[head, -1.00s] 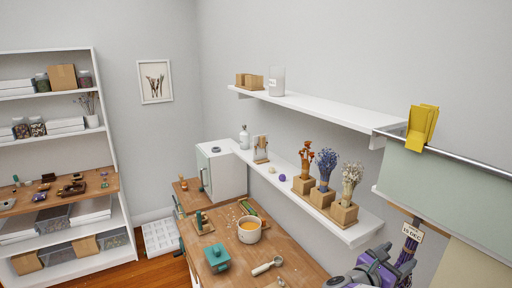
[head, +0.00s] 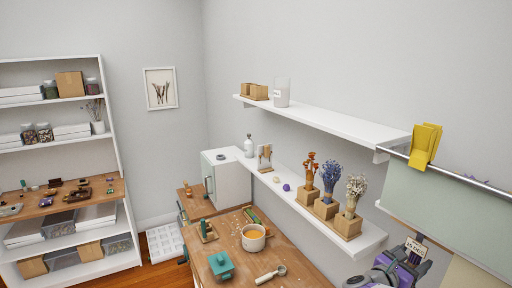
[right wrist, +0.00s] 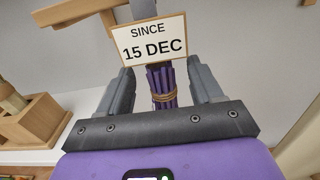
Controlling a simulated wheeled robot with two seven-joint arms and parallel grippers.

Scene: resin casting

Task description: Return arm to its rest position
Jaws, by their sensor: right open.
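My right gripper (head: 402,262) is at the bottom right of the head view, below the rail and beside the lower shelf's near end. In the right wrist view its two grey fingers (right wrist: 160,82) are apart. A bundle of purple stems (right wrist: 161,88), tied with brown cord, stands between them with gaps on both sides. A tag (right wrist: 152,40) reading "SINCE 15 DEC" is in front of the bundle's upper part and also shows in the head view (head: 415,247). What holds the bundle up is hidden. My left gripper is not in view.
The lower wall shelf (head: 362,243) holds dried flowers in wooden blocks (head: 325,208). A metal rail (head: 455,172) with a yellow cloth (head: 425,145) runs at right. The wooden table (head: 237,277) holds a mug (head: 253,238), a teal box (head: 221,265) and a scoop (head: 270,274).

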